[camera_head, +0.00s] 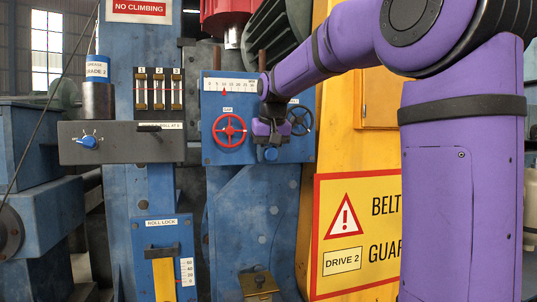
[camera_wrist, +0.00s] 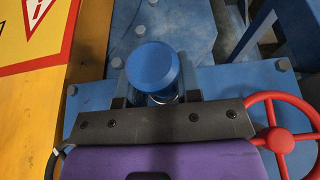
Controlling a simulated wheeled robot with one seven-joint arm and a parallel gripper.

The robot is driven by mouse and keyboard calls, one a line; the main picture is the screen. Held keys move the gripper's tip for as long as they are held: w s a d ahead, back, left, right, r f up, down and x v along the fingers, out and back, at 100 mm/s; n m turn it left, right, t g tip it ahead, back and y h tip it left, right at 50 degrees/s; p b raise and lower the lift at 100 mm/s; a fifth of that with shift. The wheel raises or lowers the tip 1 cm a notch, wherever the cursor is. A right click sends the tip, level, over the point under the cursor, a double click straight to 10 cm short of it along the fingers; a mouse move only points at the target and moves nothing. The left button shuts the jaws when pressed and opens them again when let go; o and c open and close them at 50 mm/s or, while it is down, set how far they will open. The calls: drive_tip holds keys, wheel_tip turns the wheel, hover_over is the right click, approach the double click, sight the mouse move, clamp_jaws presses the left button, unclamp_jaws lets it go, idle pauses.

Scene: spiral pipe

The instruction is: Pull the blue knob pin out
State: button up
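The blue knob pin (camera_wrist: 153,68) shows its round head in the wrist view, with a narrower metal shank just visible below it. In the head view the blue knob (camera_head: 271,154) sits low on the blue panel between two handwheels. My gripper (camera_wrist: 156,92) is at the knob, its dark fingers standing one on each side of it. The fingers are spread about as wide as the knob's head, and gaps show beside the shank. The fingertips are partly hidden, so contact cannot be seen. My purple gripper also shows in the head view (camera_head: 271,140).
A red handwheel (camera_head: 230,130) and a dark handwheel (camera_head: 299,119) flank the knob closely. The blue panel (camera_head: 215,155) carries a white scale above. A yellow guard (camera_head: 360,195) with a warning sign stands to the right. A grey box with a blue selector (camera_head: 88,142) is at left.

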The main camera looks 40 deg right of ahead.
sight(276, 156)
drive_tip(key=shift+c, duration=0.6)
drive_tip(key=shift+s+a, duration=0.4)
drive_tip(key=shift+s, duration=0.65)
drive_tip(key=shift+s+a, duration=0.35)
drive_tip(key=shift+s, duration=0.7)
drive_tip(key=shift+s+a, duration=0.4)
drive_tip(key=shift+s, duration=0.65)
